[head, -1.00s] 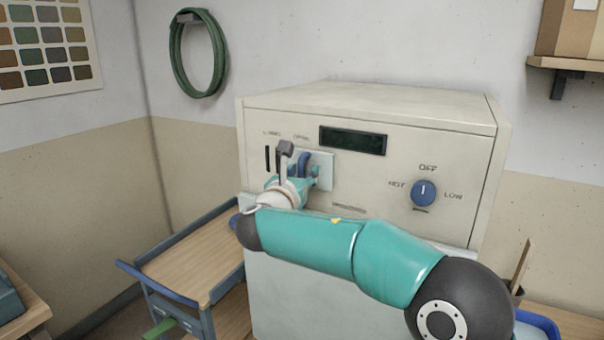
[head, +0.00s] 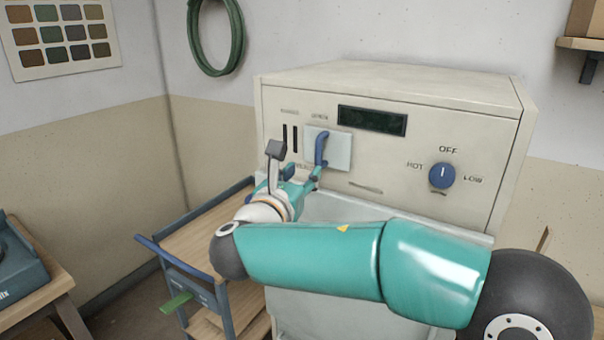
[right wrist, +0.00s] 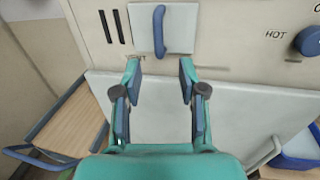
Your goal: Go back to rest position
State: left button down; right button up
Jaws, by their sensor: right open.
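My right gripper (head: 305,178) is open and empty in front of the cream cabinet (head: 440,92), just below and left of the blue handle (head: 321,149) in the head view. In the right wrist view the open fingers (right wrist: 160,70) point at the cabinet front. The blue handle (right wrist: 159,30) stands on its pale plate beyond the fingertips, apart from them. My teal right arm crosses low in front of the cabinet and hides part of its lower front. My left gripper is not in view.
A blue-framed cart with a wooden top (head: 205,232) stands left of the cabinet. A bench with a blue box (head: 18,270) is at the far left. The blue dial (head: 442,175) and dark display (head: 372,120) are on the cabinet front. A green hose (head: 237,40) hangs on the wall.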

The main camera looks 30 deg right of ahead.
jog(key=s+a+f+m+g+y, duration=0.1)
jog(key=s+a+f+g+y, duration=0.15)
jog(key=f, duration=0.95)
jog(key=s+a+f+m+g+y, duration=0.1)
jog(key=s+f+g+y, duration=0.2)
jog(key=f, duration=0.9)
jog(key=s+a+f+m+g+y, duration=0.1)
jog(key=a+f+m+g+y, duration=0.2)
jog(key=f, duration=0.9)
jog(key=s+a+f+m+g+y, duration=0.1)
jog(key=s+a+f+m+y, duration=0.2)
jog(key=s+f+m, duration=0.7)
jog(key=s+a+f+m+g+y, duration=0.2)
jog(key=s+a+f+m+y, duration=0.2)
jog(key=s+f+m, duration=0.6)
jog(key=f+m+y, duration=0.1)
jog(key=m, duration=0.2)
jog(key=shift+s+a+m+y, duration=0.15)
jog(key=shift+s+m+y, duration=0.2)
jog(key=shift+s+m, duration=0.05)
jog(key=shift+f, duration=0.1)
